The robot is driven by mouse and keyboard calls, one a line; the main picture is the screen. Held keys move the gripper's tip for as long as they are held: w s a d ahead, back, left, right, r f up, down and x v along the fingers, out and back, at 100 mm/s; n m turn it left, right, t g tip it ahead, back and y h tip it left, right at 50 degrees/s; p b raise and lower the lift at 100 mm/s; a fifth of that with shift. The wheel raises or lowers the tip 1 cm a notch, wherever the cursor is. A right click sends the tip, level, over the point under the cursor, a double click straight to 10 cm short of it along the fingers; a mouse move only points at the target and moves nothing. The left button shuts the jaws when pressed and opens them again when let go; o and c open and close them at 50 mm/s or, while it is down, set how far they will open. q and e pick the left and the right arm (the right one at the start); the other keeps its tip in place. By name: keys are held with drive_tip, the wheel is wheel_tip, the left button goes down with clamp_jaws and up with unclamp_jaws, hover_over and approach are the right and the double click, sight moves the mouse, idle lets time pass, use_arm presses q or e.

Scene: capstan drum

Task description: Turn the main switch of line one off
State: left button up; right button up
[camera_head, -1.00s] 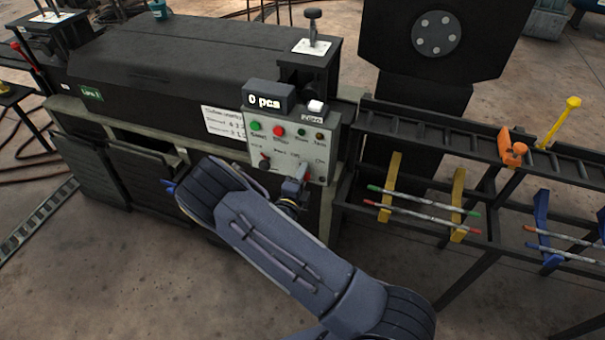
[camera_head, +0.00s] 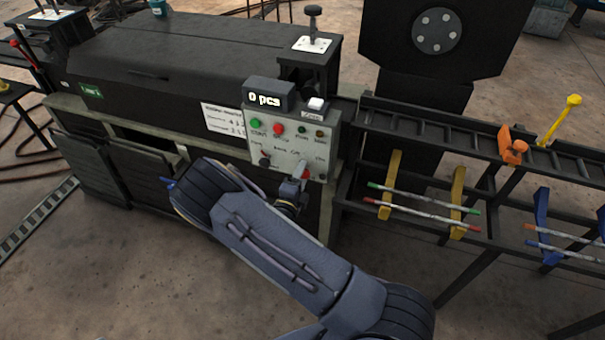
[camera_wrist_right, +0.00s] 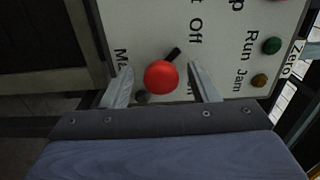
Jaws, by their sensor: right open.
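The red main switch knob (camera_wrist_right: 161,77) sits on the pale control panel (camera_wrist_right: 225,60), with a short black pointer beside it; lettering reading "Off" is nearby. In the head view the knob (camera_head: 306,174) shows as a small red spot low on the panel (camera_head: 325,148). My right gripper (camera_wrist_right: 161,70) is open, its two fingers on either side of the knob with gaps visible; I cannot tell whether the knob is within finger depth. In the head view this gripper (camera_head: 300,182) is at the panel's lower right. My left gripper is not in view.
The panel also carries a green button (camera_head: 254,123), a red button (camera_head: 278,128), a black knob (camera_head: 265,160) and small lamps. A display reading "0 pcs" (camera_head: 268,96) stands on top. A green "Line 1" sign (camera_head: 91,91) is on the machine. A rack with rods (camera_head: 420,213) stands to the right.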

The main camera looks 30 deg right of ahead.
drive_tip(key=v, duration=0.6)
drive_tip(key=shift+s+a, duration=0.15)
drive_tip(key=shift+r, duration=0.1)
drive_tip(key=s+d+r+m+g+y+p, duration=0.3)
drive_tip(key=s+r+m+g, duration=0.5)
drive_tip(key=m, duration=0.5)
drive_tip(key=s+d+r+m+g+y+p, duration=0.2)
drive_tip(key=s+r+m+g+y, duration=0.3)
drive_tip(key=s+m, duration=0.6)
drive_tip(key=s+a+r+m+t+y+p, duration=0.2)
drive_tip(key=s+a+r+m+t+y, duration=0.1)
drive_tip(key=r+m, duration=0.5)
drive_tip(key=s+a+r+m+t+y+p, duration=0.2)
drive_tip(key=a+r+m+y, duration=0.4)
drive_tip(key=m, duration=0.8)
wheel_tip(320, 180, up, 3)
drive_tip(key=shift+s+a+t+y+p, duration=0.35)
drive_tip(key=shift+a+t+p, duration=0.25)
drive_tip(key=shift+a+t, duration=0.4)
